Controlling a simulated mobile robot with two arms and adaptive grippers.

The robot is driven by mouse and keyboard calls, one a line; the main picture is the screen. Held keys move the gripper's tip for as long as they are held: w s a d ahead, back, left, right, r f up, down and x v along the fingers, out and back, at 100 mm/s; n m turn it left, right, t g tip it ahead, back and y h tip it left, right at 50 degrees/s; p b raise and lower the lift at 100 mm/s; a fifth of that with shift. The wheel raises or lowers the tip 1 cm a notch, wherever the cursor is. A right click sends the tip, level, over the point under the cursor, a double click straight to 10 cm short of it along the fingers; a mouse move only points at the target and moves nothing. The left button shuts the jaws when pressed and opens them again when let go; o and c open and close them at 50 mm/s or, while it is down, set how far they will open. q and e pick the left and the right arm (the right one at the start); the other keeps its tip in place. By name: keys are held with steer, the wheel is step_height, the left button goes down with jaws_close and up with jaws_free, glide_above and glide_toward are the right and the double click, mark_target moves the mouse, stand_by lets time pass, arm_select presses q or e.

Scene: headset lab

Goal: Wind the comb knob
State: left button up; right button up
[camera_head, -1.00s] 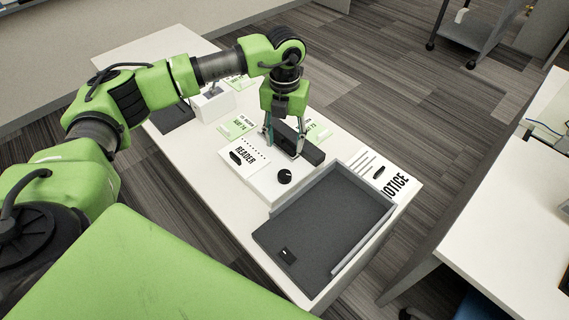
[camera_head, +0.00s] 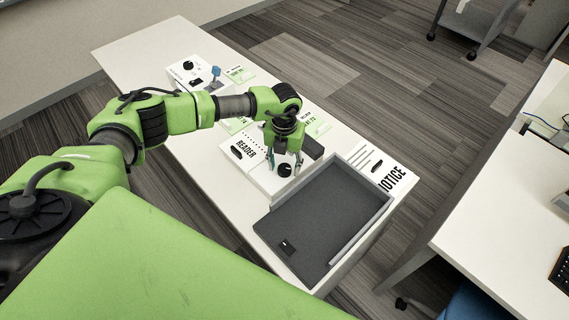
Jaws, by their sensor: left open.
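A round black knob (camera_head: 284,170) sits on the white box marked READER (camera_head: 262,178), in the middle of the head view. My left gripper (camera_head: 284,161) points down and is open, with its two fingertips to either side of the knob's far edge as seen here. I cannot tell whether the fingertips touch the knob or hover above it. Another black knob (camera_head: 188,65) is on a white device at the far left of the table. No label names either knob as the comb knob. My right gripper is not in view.
A dark grey tray (camera_head: 318,225) with a raised rim lies right of the READER box. A black block (camera_head: 313,147) stands behind the gripper. A white NOTICE panel (camera_head: 384,166) and green-white cards (camera_head: 318,127) lie nearby. Another white table (camera_head: 500,230) is at right.

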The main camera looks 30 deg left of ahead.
arm_select(q)
steer(key=c, duration=1.1)
steer(key=shift+n, duration=0.3)
steer(key=n+p, duration=0.1)
steer(key=n, duration=0.4)
steer(key=shift+n, duration=0.3)
steer(key=n+p, duration=0.1)
steer(key=n, duration=0.4)
steer(key=shift+n, duration=0.3)
steer(key=o, duration=1.1)
